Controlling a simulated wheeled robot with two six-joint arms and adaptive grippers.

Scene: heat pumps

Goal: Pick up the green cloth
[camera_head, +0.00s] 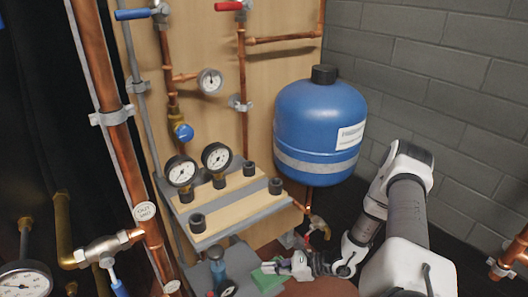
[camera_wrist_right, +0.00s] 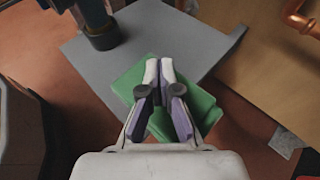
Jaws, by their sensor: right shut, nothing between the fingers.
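The green cloth (camera_wrist_right: 205,106) lies folded at the edge of a grey plate, partly over the reddish floor, in the right wrist view. It also shows as a small green patch in the head view (camera_head: 264,281). My right gripper (camera_wrist_right: 158,66) is shut and empty, its fingertips over the middle of the cloth and covering part of it. I cannot tell whether the tips touch the cloth. In the head view my right gripper (camera_head: 272,265) reaches in from the right, low beside the cloth. My left gripper is not in view.
A grey plate (camera_wrist_right: 95,60) carries a dark blue fitting (camera_wrist_right: 95,22) left of the cloth. A wooden panel (camera_wrist_right: 262,75) and copper pipe (camera_wrist_right: 300,18) stand to the right. Above hang a blue tank (camera_head: 318,115) and a gauge shelf (camera_head: 235,210).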

